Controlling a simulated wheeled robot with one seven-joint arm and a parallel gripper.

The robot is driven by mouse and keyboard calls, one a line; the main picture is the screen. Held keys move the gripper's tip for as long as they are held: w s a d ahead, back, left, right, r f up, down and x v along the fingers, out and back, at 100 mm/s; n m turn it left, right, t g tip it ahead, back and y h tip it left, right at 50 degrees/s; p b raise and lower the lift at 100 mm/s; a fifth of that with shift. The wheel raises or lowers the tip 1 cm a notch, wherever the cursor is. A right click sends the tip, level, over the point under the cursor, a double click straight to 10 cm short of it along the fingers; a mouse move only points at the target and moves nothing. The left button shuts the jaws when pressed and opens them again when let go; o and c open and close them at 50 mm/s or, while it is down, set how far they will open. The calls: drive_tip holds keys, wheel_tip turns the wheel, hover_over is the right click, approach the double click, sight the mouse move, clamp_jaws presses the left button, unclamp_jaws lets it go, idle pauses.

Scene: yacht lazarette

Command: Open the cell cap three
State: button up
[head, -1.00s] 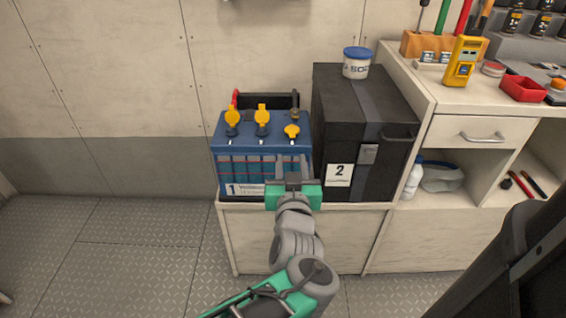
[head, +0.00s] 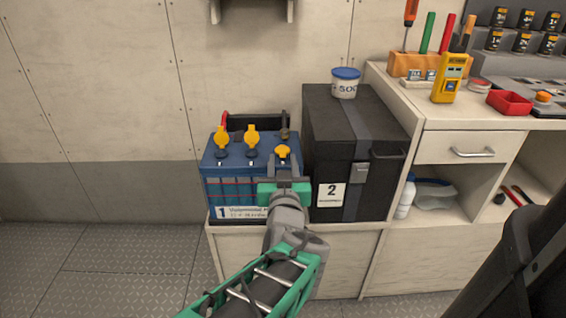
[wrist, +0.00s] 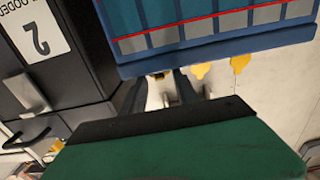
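The blue battery (head: 236,160), labelled 1, stands on the low cabinet and carries three yellow cell caps. The left cap (head: 221,137) and middle cap (head: 252,140) stand tipped up; they also show past the battery's edge in the wrist view (wrist: 201,71). The right-hand cap, the third (head: 283,151), sits lower and looks down on its filler. My gripper (head: 285,167) is at the battery's front right, its fingers just before and below this cap. The fingers are apart, with a gap between them in the wrist view (wrist: 160,90). Contact with the cap cannot be told.
A black box (head: 346,150), labelled 2, stands close on the right with a white tub (head: 346,83) on top. A dark handle or bracket rises behind the battery. The workbench (head: 430,105) holds tools and a yellow meter (head: 450,78). Open floor lies left.

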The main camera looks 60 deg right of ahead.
drive_tip(key=shift+w+d, duration=0.2)
drive_tip(key=shift+d, duration=0.05)
drive_tip(key=shift+c, duration=0.2)
clamp_jaws()
idle(0.3)
